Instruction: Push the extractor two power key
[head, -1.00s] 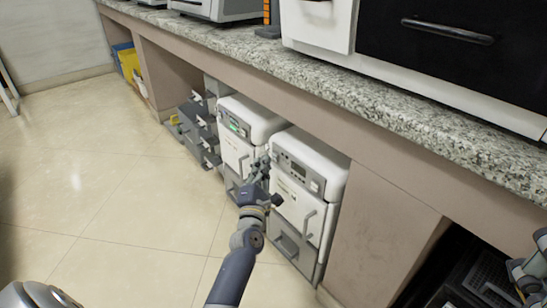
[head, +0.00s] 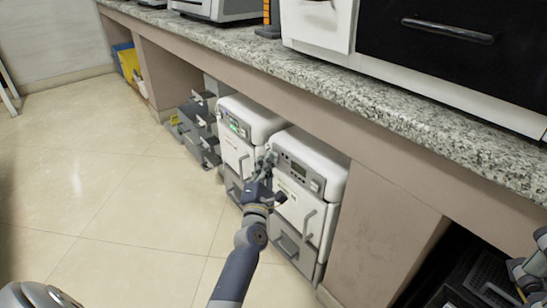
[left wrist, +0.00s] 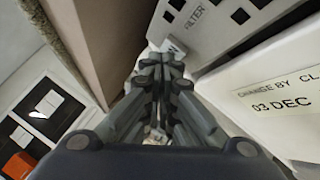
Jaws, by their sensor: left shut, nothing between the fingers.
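Two white extractor units stand side by side under the counter. The left unit (head: 259,116) has a green-lit display. The right unit (head: 318,157) has a control panel (head: 298,170) with a dark display; no unit number is readable. My left gripper (head: 267,157) is shut and empty at the left end of the right unit's panel. In the left wrist view its fingertips (left wrist: 160,66) are close to a small pale key (left wrist: 173,46) on a white panel marked "FILTER" (left wrist: 225,32). Contact cannot be told. My right gripper (head: 525,278) is partly cut off at the right edge.
A granite counter (head: 400,115) overhangs the units. A dated label (left wrist: 285,95) shows in the left wrist view. The tiled floor (head: 120,200) in front is clear.

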